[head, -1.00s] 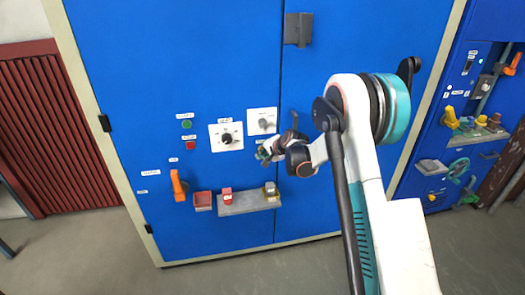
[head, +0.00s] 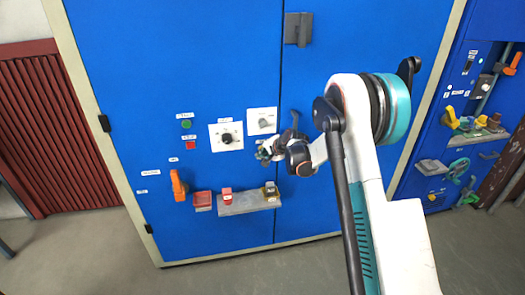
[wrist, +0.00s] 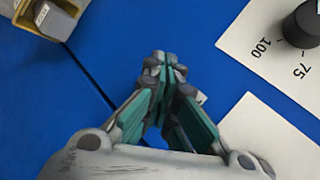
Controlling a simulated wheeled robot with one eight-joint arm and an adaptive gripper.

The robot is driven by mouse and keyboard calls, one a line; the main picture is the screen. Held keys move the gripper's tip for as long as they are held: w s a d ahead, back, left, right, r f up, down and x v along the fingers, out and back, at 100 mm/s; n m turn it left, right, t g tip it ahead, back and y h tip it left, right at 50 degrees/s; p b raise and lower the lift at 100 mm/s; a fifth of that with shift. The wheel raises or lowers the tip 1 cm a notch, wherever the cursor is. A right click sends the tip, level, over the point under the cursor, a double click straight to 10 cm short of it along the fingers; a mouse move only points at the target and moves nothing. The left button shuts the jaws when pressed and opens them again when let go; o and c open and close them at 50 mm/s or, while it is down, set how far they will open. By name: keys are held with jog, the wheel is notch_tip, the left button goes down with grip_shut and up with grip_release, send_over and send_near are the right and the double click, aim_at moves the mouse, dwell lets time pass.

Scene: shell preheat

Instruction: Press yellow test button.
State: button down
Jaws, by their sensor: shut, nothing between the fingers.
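My gripper (head: 264,156) is in front of the blue cabinet, just below the white dial plates and above the grey shelf. In the wrist view its two fingers (wrist: 166,66) are together at the tips, with nothing held. I see no yellow button at the fingertips; the fingers and hand cover part of the panel there. A small white edge shows beside the fingers in the wrist view, possibly a label. A small yellow spot (head: 432,197) shows on the far right blue panel; I cannot tell whether it is the test button. Whether the fingertips touch the panel is unclear.
A green button (head: 187,124) and a red button (head: 190,145) sit left of the black dial (head: 227,138). An orange handle (head: 178,186), red tray (head: 202,208) and grey shelf (head: 245,205) with small items are below. A door handle (head: 298,29) is above.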

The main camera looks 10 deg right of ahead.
jog(key=shift+s, duration=0.65)
jog(key=shift+s+b, duration=0.45)
jog(key=shift+s, duration=2.05)
jog(key=s+a+r+n+g+h, duration=0.15)
jog(key=s+r+n, duration=0.35)
jog(key=s+r, duration=1.35)
jog(key=s+d+n+h, duration=0.2)
jog(key=s+n, duration=0.4)
jog(key=s, duration=2)
jog(key=shift+s+d, duration=0.15)
jog(key=shift+s, duration=0.1)
